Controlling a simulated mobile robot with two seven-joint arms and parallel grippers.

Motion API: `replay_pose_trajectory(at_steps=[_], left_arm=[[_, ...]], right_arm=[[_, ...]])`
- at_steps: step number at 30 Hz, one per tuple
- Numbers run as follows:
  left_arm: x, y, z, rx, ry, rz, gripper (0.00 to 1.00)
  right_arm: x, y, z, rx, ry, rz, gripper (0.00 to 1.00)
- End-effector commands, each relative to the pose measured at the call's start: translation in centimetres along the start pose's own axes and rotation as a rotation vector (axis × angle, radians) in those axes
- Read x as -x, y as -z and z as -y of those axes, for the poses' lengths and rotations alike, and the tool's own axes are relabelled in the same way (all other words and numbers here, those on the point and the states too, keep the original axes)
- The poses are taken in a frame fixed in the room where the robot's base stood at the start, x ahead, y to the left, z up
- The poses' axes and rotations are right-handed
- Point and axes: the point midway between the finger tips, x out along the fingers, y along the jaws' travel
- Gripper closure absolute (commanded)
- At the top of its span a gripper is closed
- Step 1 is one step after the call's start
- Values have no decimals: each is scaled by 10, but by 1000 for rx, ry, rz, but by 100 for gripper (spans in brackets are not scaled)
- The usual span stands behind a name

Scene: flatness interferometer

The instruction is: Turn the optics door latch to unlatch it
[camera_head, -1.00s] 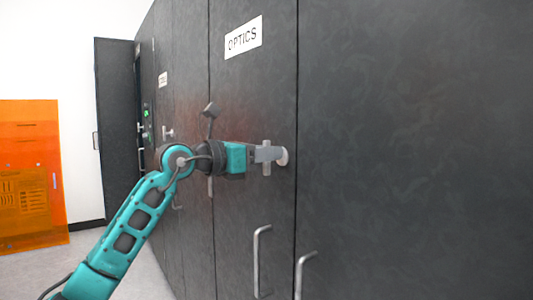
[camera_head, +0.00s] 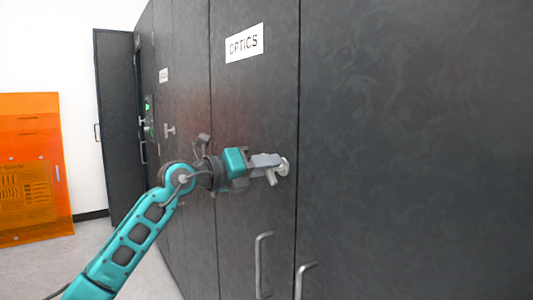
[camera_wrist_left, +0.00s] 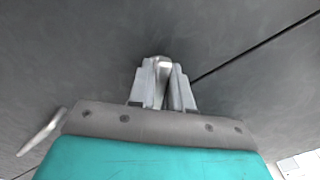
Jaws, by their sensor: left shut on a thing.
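The optics door (camera_head: 240,110) is a dark panel with a white OPTICS label (camera_head: 244,43). It looks shut, flush with its neighbours. Its latch (camera_head: 284,166) is a pale metal T-handle on a round base near the door's right edge. My left gripper (camera_head: 272,165) is shut on the latch, and the handle is tilted. In the left wrist view the latch (camera_wrist_left: 162,63) shows between the two fingers of the left gripper (camera_wrist_left: 163,88). The fingers hide part of it. My right gripper is not in view.
A bar handle (camera_head: 262,262) is below the latch, with another bar handle (camera_head: 304,281) on the panel to the right. Another latch (camera_head: 169,131) is farther left. A dark door (camera_head: 117,120) stands open at the back. An orange panel (camera_head: 35,170) stands at far left.

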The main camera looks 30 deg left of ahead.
Motion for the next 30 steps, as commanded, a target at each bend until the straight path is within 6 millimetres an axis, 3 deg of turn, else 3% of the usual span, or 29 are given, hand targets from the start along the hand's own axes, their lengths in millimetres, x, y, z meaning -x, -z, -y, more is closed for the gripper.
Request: replay_pose_trajectory(at_steps=[11, 15, 21, 30], left_arm=[[0, -4, 0, 362, -2, -2, 100], [0, -3, -2, 485, -2, 0, 100], [0, 0, -5, 632, -1, 0, 100], [0, 2, -7, 768, 0, 0, 100]], right_arm=[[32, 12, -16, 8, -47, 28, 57], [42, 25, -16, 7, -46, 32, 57], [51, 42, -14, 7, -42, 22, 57], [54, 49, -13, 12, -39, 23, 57]])
